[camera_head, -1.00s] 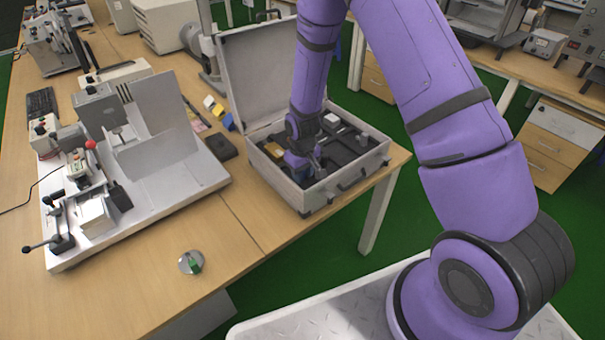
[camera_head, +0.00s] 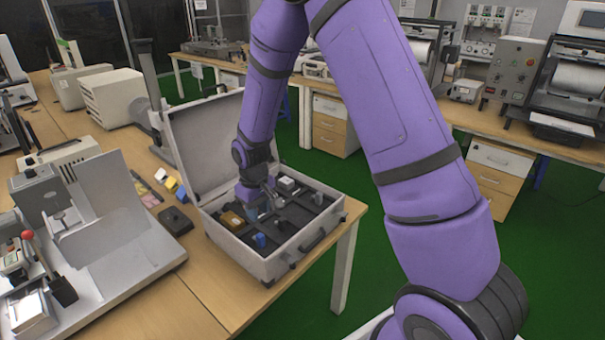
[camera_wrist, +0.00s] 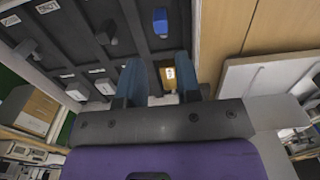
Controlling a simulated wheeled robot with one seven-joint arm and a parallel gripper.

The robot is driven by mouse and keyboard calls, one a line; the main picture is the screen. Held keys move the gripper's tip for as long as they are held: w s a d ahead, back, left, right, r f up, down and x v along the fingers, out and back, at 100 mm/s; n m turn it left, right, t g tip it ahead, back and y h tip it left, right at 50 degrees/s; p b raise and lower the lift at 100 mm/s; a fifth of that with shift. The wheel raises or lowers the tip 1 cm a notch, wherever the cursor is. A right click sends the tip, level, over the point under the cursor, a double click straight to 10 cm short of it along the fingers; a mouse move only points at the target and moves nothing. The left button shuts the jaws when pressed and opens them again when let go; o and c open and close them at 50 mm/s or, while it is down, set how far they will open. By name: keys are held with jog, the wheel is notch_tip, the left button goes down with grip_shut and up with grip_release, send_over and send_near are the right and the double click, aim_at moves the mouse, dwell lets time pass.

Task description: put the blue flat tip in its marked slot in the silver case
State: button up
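The blue flat tip (camera_head: 260,240) appears to be the small blue piece standing in a front-left compartment of the open silver case (camera_head: 292,252). It also shows in the wrist view (camera_wrist: 160,21), beyond my fingers and apart from them. My gripper (camera_head: 255,210) is over the left part of the case, behind the blue piece. In the wrist view my gripper (camera_wrist: 160,78) has its two blue-grey fingers spread, with no held object visible between them. A brass-coloured block (camera_head: 232,220) sits in the compartment beside it. Whether the blue piece is fully seated cannot be told.
Dark dividers split the case, and white labels (camera_wrist: 96,71) mark some compartments. A silver block (camera_head: 287,183) and a grey piece (camera_head: 318,198) stand inside. The raised lid (camera_head: 200,135) is behind. A black device (camera_head: 175,221) and a metal fixture (camera_head: 105,215) are to the left.

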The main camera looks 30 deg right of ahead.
jog(key=s+d+r+m+t, duration=0.15)
jog(key=s+r, duration=0.35)
jog(key=r, duration=0.6)
jog(key=s+d+r+t, duration=0.1)
jog(key=s+d+r, duration=0.25)
jog(key=r, duration=0.75)
jog(key=s+d+r+m+t, duration=0.1)
jog(key=s+r, duration=0.4)
jog(key=s, duration=0.5)
jog(key=s+d+r+m+t, duration=0.1)
jog(key=s+r, duration=0.5)
jog(key=s, duration=0.5)
jog(key=shift+t, duration=0.35)
jog(key=shift+w, duration=0.1)
jog(key=shift+c, duration=0.4)
